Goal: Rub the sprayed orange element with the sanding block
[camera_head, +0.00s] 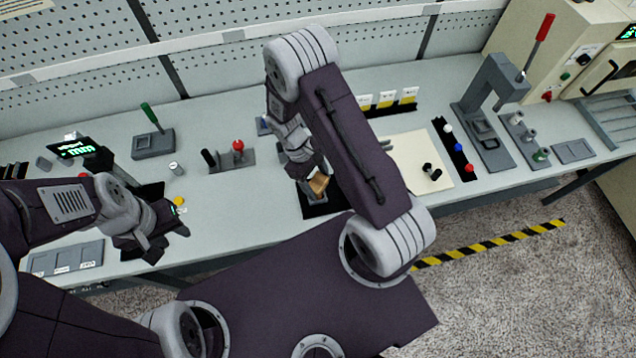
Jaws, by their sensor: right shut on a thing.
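My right gripper (308,172) reaches down over a black mat (322,210) in the middle of the bench. It is shut on a small tan-brown block (319,184), which looks like the sanding block. The block sits low, close to a grey fixture on the mat; I cannot tell whether they touch. I cannot make out the orange element for certain; my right gripper and arm cover part of that spot. My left gripper (172,245) is over the front left of the bench, its fingers apart and empty. A small yellow-orange disc (180,201) lies just behind it.
A stand with a red knob (238,147) and a green-handled lever box (152,141) stand behind. A cream board (425,150), a black strip with coloured knobs (458,147) and a grey press (485,125) are at right. Bare bench lies between my grippers.

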